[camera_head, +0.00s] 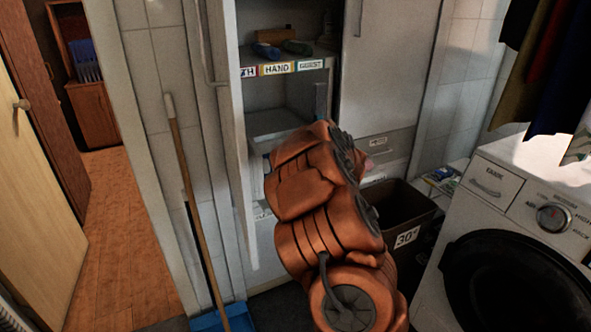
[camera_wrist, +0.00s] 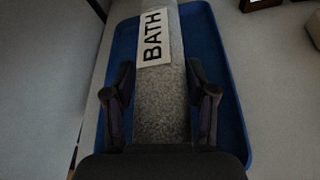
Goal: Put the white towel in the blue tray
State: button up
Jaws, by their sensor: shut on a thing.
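In the wrist view, a pale grey, speckled strip that looks like the white towel (camera_wrist: 161,115) runs up the middle between my fingers. A white label reading BATH shows on or in front of it. My gripper (camera_wrist: 160,75) is shut on this towel, with a dark finger on each side. The blue tray (camera_wrist: 228,95) shows beneath, its rim curving on the right and its left edge showing beyond the left finger. I cannot tell whether the towel touches the tray. In the head view, my orange arm hides the gripper, and I cannot make out the towel or the tray.
An open cabinet with labelled shelves (camera_head: 277,68) stands ahead, its narrow door edge (camera_head: 238,150) on the left. A dark bin (camera_head: 405,205) and a washing machine (camera_head: 520,230) stand on the right. A wooden-handled broom (camera_head: 185,180) leans on the left wall.

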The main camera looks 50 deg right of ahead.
jog(key=shift+f, duration=1.15)
jog(key=shift+f, duration=0.15)
jog(key=o, duration=1.2)
jog(key=shift+s+r, duration=0.15)
jog(key=shift+r, duration=0.05)
jog(key=shift+s+r, duration=0.1)
jog(key=shift+s, duration=0.25)
jog(key=shift+b+v, duration=0.95)
jog(key=shift+v, duration=4.6)
